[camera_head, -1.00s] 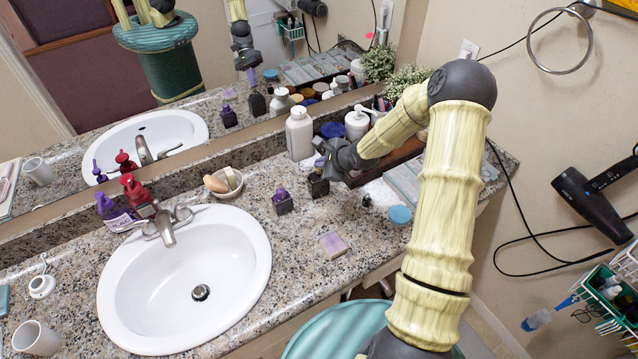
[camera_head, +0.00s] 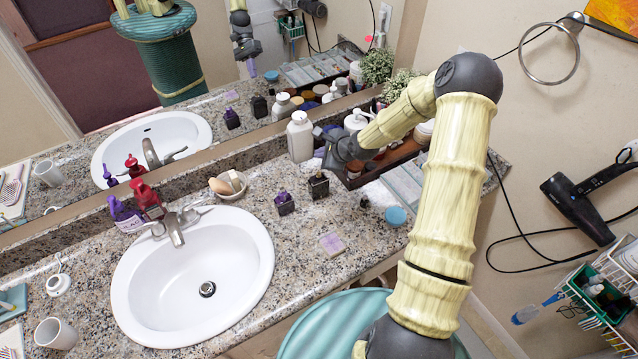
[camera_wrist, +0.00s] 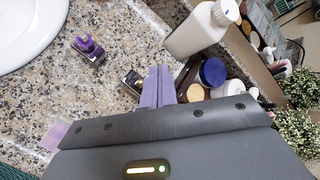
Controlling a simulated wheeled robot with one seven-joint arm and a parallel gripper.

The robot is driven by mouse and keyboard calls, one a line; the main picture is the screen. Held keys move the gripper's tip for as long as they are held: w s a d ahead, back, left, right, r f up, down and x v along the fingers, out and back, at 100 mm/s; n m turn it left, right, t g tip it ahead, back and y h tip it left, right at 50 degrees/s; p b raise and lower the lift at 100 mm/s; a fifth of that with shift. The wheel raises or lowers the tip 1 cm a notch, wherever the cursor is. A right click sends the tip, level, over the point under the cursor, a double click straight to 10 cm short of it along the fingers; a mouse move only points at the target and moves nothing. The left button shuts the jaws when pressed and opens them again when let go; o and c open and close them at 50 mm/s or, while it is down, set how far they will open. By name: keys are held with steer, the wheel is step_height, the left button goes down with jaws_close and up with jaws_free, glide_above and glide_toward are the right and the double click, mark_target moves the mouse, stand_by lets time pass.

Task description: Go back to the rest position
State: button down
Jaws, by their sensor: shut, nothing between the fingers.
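My gripper (camera_head: 329,152) is above the back of the granite counter (camera_head: 300,222), over the area between the white bottle and the wooden tray. In the wrist view its two purple fingers (camera_wrist: 157,86) are together, with nothing between them. A small dark bottle (camera_head: 318,186) stands on the counter just below and in front of my gripper; in the wrist view it is partly behind the fingers. I cannot tell how high my gripper is above the counter.
A purple-capped bottle (camera_head: 284,203), a white bottle (camera_head: 300,137) and a wooden tray (camera_head: 385,165) of toiletries stand nearby. The sink (camera_head: 195,275) is at left, the mirror (camera_head: 200,70) behind. A hair dryer (camera_head: 585,200) hangs at right.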

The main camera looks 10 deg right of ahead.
stand_by(0.7)
steer(key=s+r+n+g+h, duration=0.1)
steer(key=s+r+n, duration=0.4)
steer(key=s+n, duration=0.2)
steer(key=s+r+n+g+h, duration=0.2)
steer(key=s+r+n, duration=0.3)
steer(key=s, duration=0.7)
steer(key=s+a+r+n+g+h, duration=0.1)
steer(key=s+r+n+g, duration=0.1)
steer(key=s+r+n, duration=0.3)
steer(key=s+n, duration=0.4)
steer(key=shift+s, duration=0.35)
steer(key=shift+a, duration=0.1)
